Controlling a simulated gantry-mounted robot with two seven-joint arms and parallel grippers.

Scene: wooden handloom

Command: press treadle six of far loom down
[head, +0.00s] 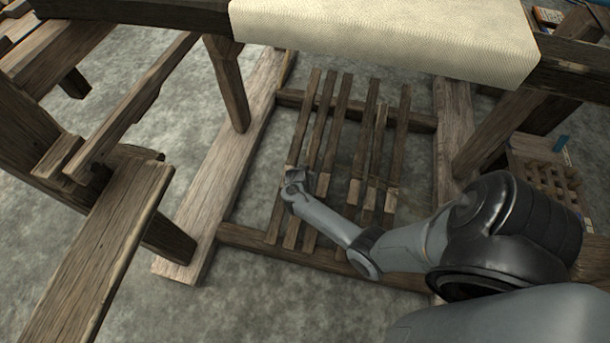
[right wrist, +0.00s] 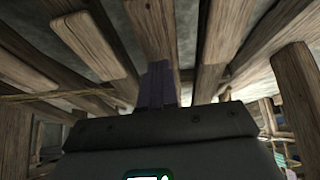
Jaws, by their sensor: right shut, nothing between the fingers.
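Several long narrow wooden treadles lie side by side in the floor frame under the loom. The leftmost treadle (head: 304,125) and the rightmost treadle (head: 402,125) show in the head view; no numbers are visible, so I cannot tell which is six. My right gripper (head: 298,178) is shut and empty over the left-hand treadles, hiding part of them. In the right wrist view its closed fingers (right wrist: 157,84) point at a wooden slat (right wrist: 150,32), overlapping it; I cannot tell whether they touch. My left gripper is out of view.
The floor frame's left rail (head: 215,190) and front bar (head: 285,250) border the treadles. A wooden bench (head: 95,255) stands left. Bare floor (head: 270,295) lies in front.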

